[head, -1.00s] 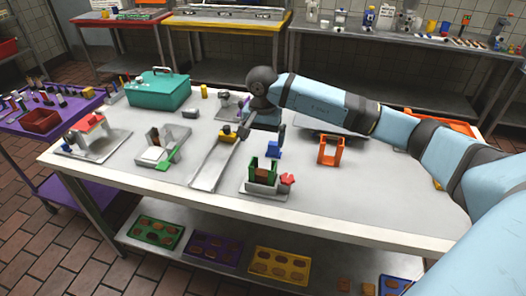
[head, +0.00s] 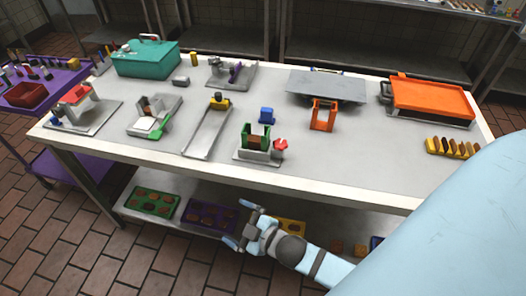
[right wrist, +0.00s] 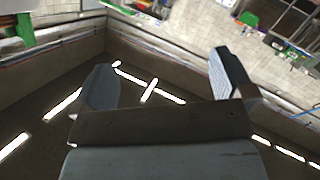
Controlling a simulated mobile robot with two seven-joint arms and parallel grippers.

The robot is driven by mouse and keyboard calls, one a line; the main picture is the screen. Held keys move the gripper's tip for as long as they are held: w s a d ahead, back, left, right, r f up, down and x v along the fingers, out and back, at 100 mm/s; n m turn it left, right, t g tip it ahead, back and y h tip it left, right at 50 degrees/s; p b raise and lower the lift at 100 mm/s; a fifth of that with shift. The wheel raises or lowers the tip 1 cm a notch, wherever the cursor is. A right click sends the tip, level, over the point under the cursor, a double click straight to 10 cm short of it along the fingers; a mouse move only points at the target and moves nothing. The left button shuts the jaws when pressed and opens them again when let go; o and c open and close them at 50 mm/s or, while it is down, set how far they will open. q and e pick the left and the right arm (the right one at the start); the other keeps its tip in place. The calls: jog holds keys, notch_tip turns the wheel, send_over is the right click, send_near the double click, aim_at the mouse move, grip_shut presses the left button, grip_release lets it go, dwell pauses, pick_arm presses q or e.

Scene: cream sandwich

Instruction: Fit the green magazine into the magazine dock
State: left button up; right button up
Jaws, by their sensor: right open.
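The green magazine (head: 247,136) is an upright green holder with brown pieces inside. It stands at a grey dock-like base (head: 258,156) with a red knob (head: 280,144), near the table's front edge. I cannot tell how fully it sits in the base. My right gripper (head: 240,224) is open and empty, low in front of the table, apart from the magazine and beside the lower shelf. Its two spread fingers also show in the right wrist view (right wrist: 160,88), with nothing between them. My left gripper is out of view.
The table's front edge (head: 330,192) is above my right gripper. A purple tray (head: 212,222) and a yellow tray (head: 291,228) are on the lower shelf.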

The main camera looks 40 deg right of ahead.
jog(key=s+d+f+m+g+h, duration=0.1)
jog(key=s+f+m+g, duration=0.2)
jog(key=s+f+m, duration=0.3)
jog(key=shift+s+d+f+m+g+h, duration=0.2)
jog(key=shift+s+f+m+g+h, duration=0.3)
jog(key=shift+s, duration=0.75)
